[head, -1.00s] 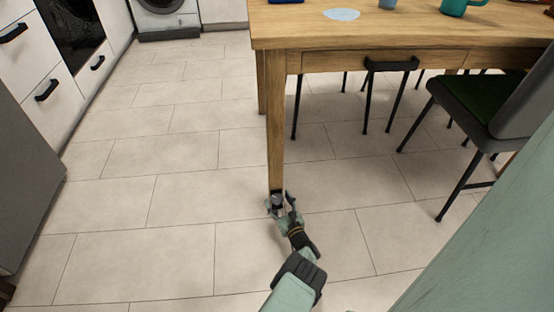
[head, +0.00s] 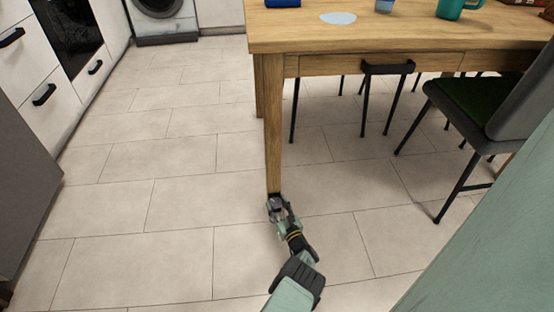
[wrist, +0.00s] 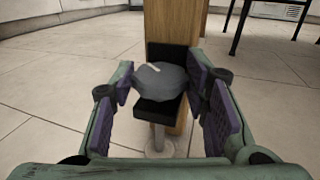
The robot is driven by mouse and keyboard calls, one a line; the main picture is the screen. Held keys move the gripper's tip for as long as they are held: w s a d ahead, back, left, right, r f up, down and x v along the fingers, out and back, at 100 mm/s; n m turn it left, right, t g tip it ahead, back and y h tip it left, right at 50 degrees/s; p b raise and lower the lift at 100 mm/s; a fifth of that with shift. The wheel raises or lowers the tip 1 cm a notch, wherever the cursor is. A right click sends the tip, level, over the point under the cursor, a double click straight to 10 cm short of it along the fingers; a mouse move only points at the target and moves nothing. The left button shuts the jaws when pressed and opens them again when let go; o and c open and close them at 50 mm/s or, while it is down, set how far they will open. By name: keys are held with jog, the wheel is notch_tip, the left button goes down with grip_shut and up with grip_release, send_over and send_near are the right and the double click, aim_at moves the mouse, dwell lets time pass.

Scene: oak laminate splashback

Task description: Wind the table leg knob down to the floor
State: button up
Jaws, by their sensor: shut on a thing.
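The table leg (head: 273,150) is a square wooden post standing on the tiled floor, and it also shows in the wrist view (wrist: 178,22). Near its bottom, a black bracket (wrist: 170,50) carries a dark grey, many-sided knob (wrist: 160,80). Below the knob, a thin metal rod (wrist: 157,138) runs down to a round pale foot (wrist: 158,149) at floor level. My gripper (wrist: 164,86) is shut on the knob, with one purple-padded finger on each side. In the head view my gripper (head: 280,210) hides most of the knob and bracket.
A green-seated chair (head: 490,105) stands at the right. White cabinets (head: 40,80) line the left. The tiled floor left of the leg is clear.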

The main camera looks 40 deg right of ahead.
jog(key=shift+w+a+r+m+h+p, duration=0.15)
jog(key=shift+w+r+m+h+p, duration=0.15)
jog(key=shift+w+h+p, duration=0.15)
jog(key=shift+a+h, duration=0.15)
jog(key=shift+h, duration=0.2)
jog(key=shift+s+m+g+h+p, duration=0.1)
jog(key=shift+m+g+h+p, duration=0.35)
jog(key=shift+m+p, duration=0.2)
jog(key=m+h, duration=0.1)
jog(key=m+g+h+p, duration=0.1)
jog(key=h, duration=0.1)
jog(key=shift+a+f+g, duration=0.1)
jog(key=shift+a+g, duration=0.1)
jog(key=shift+g, duration=0.05)
jog(key=m+g+h, duration=0.3)
jog(key=h, duration=0.1)
jog(key=shift+f, duration=0.1)
jog(key=shift+m+g, duration=0.35)
jog(key=shift+g, duration=0.15)
jog(key=shift+s+f+h+b, duration=0.1)
jog(key=shift+f+h+b, duration=0.05)
jog(key=shift+h+b, duration=0.15)
jog(key=o, duration=1.2)
